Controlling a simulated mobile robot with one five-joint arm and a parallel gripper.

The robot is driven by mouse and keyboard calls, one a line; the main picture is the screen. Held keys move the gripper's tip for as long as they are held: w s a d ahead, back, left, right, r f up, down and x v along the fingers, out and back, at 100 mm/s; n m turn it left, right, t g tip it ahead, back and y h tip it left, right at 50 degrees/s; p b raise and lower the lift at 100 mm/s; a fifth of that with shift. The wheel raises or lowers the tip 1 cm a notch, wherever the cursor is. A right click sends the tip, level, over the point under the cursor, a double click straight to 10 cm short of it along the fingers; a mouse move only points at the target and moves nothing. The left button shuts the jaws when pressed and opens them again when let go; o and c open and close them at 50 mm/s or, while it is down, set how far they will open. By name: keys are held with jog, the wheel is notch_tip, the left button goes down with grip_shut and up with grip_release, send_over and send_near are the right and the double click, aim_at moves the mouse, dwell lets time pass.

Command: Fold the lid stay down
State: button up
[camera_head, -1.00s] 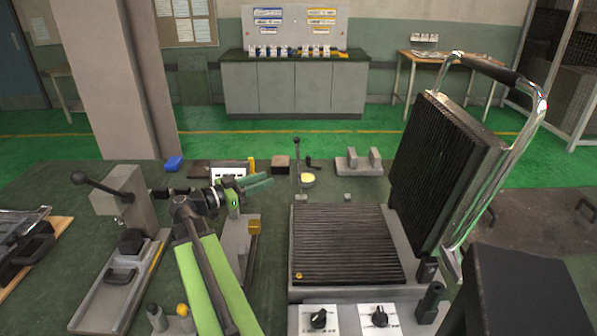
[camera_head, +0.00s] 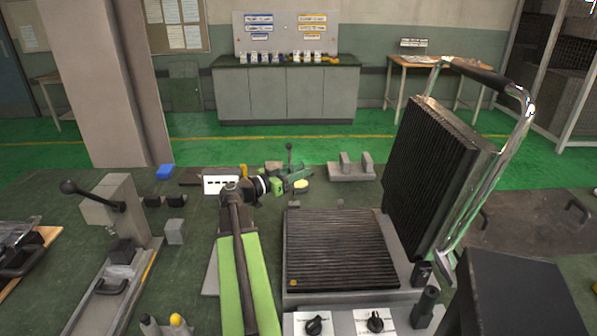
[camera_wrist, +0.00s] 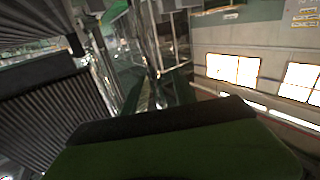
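The contact grill has a ribbed lower plate (camera_head: 340,250) and a raised ribbed lid (camera_head: 432,175), tilted back on the right with a chrome handle (camera_head: 512,150). A thin upright rod with a dark knob (camera_head: 289,147), which may be the lid stay, shows behind the lower plate's left end. My gripper (camera_head: 298,178), with green fingers, is beside the rod's lower part and hides some of it; I cannot tell whether they touch. In the wrist view, a green finger with a dark edge (camera_wrist: 160,120) fills the bottom, and ribbed plates (camera_wrist: 45,110) show at left. The finger gap is unclear.
Two knobs (camera_head: 316,325) are on the grill's front. A grey lever fixture (camera_head: 120,205) stands at left, with a small grey block (camera_head: 175,232) near it. A grey bracket (camera_head: 352,170) is behind the grill. A black box (camera_head: 520,290) is at front right.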

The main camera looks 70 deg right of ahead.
jog(key=shift+c, duration=0.2)
grip_shut()
dwell(1.2)
